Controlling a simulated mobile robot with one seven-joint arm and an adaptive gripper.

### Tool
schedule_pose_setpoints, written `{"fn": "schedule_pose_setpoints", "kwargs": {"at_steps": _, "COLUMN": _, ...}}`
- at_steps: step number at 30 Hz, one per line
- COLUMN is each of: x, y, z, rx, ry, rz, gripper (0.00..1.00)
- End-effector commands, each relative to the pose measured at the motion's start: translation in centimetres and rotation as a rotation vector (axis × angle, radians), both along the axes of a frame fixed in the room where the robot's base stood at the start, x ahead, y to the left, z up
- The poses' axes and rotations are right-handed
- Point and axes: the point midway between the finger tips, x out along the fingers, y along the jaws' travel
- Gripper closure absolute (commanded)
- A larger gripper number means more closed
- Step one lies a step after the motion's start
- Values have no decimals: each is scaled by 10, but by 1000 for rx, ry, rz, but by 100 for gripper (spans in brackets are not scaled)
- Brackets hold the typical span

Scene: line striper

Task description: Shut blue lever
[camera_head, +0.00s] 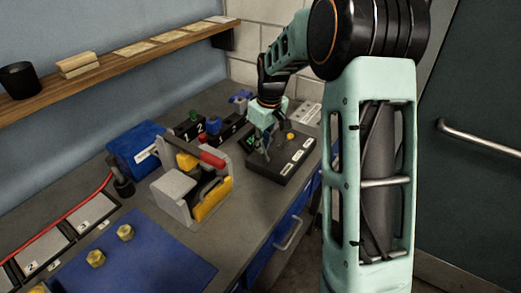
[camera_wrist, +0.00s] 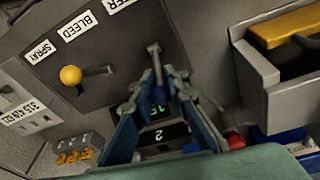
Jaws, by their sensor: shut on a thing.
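The black lever box (camera_head: 281,165) stands near the right end of the bench, with white labels along its front edge. My gripper (camera_wrist: 157,82) is shut on this lever. In the head view my gripper (camera_head: 264,147) reaches down onto the box, and the lever is hard to make out.
A yellow-knobbed lever (camera_wrist: 70,75) stands beside the blue one on the same box. A grey machine with yellow parts and a red handle (camera_head: 211,159) stands left of the box. Numbered black blocks (camera_head: 188,130) stand behind. A wall shelf (camera_head: 120,62) runs above the bench.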

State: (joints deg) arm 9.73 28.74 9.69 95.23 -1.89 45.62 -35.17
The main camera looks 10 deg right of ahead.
Motion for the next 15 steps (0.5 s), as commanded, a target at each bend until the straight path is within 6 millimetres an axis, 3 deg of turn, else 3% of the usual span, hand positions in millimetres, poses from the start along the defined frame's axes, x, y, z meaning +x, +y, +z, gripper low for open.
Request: {"fn": "schedule_pose_setpoints", "kwargs": {"at_steps": 15, "x": -12, "y": -15, "z": -3, "rx": 212, "ry": -219, "rz": -6, "gripper": 100}}
